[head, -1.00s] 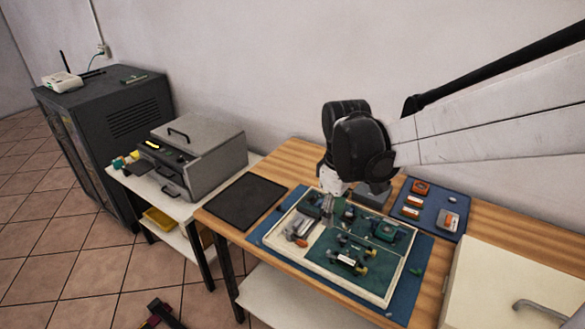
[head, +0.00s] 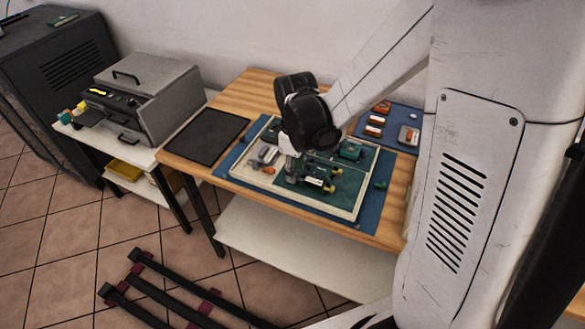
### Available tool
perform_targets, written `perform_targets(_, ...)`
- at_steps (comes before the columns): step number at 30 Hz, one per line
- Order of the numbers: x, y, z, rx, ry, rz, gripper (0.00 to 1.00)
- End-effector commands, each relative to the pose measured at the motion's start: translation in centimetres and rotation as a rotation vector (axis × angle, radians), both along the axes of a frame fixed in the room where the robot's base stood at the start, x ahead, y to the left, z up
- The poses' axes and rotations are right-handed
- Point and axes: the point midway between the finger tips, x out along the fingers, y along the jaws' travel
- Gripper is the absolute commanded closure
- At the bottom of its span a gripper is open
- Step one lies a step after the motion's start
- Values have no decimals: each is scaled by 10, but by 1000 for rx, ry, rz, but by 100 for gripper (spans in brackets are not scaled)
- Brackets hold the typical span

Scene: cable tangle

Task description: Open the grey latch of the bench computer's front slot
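A shallow open case with a pale rim (head: 250,186), seemingly the bench computer, lies on a blue mat on the wooden bench. It holds a green board (head: 340,180) with several small parts and grey and orange pieces (head: 264,155) at its left. My gripper (head: 290,174) points down over the middle of the case, near the board's left edge. Its fingers are small and partly hidden by my black wrist, so I cannot tell whether they are open or touch anything. The grey latch and front slot cannot be made out at this size.
A black mat (head: 205,138) lies left of the case. A blue tray (head: 393,141) with small orange and grey items is behind, to the right. A grey lidded machine (head: 155,98) stands on a white side table. A dark cabinet (head: 60,90) is farther left.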

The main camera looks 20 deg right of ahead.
Motion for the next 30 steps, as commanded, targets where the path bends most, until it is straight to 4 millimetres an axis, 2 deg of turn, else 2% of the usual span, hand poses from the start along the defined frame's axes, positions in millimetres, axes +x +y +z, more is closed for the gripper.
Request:
perform_targets(5,0,0,-13,0,0,0,68)
perform_targets(15,0,0,-15,0,0,0,68)
perform_targets(22,0,0,-15,0,0,0,99)
perform_targets(30,0,0,-15,0,0,0,100)
